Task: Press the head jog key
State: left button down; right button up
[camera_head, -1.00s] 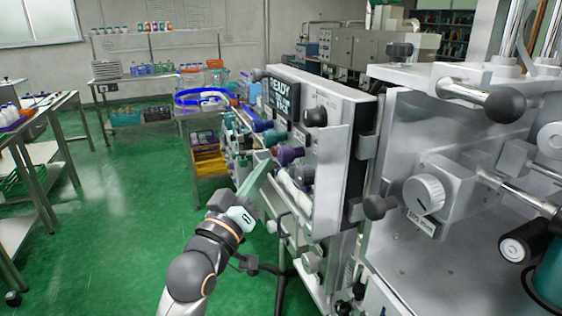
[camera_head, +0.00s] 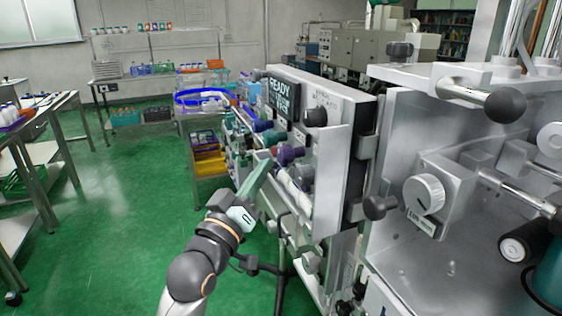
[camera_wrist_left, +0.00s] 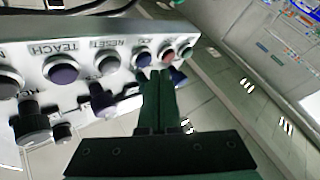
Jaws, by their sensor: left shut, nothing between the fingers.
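The control panel (camera_head: 335,120) of the machine is seen at a slant in the head view, with dark blue and purple keys along its face. In the left wrist view a row of round keys shows, including one by TEACH (camera_wrist_left: 62,70) and one by RESET (camera_wrist_left: 107,63), with smaller keys (camera_wrist_left: 143,57) to their right. I cannot read which one is the head jog key. My left gripper (camera_head: 265,166) is shut and empty, its green fingers pointing up at the panel's keys. In the wrist view its tips (camera_wrist_left: 161,74) lie just below the small keys; contact cannot be told.
A READY display (camera_head: 284,95) and a black knob (camera_head: 315,117) sit on the panel. Black-knobbed levers (camera_head: 505,104) and a white dial (camera_head: 424,194) stick out at the right. The green floor (camera_head: 120,210) at the left is open between the tables.

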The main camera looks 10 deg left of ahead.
pick_arm(q)
jog(key=shift+w+d, duration=0.25)
jog(key=shift+d, duration=0.1)
jog(key=shift+w+d+p, duration=0.25)
jog(key=shift+d+p, duration=0.1)
jog(key=shift+p, duration=0.1)
dwell(0.7)
dwell(0.3)
jog(key=shift+s+a, duration=0.5)
jog(key=shift+a, duration=0.2)
jog(key=s+a, duration=0.2)
jog(key=a+p, duration=0.1)
jog(key=a, duration=0.1)
jog(key=shift+s+a, duration=0.1)
jog(key=shift+s, duration=0.3)
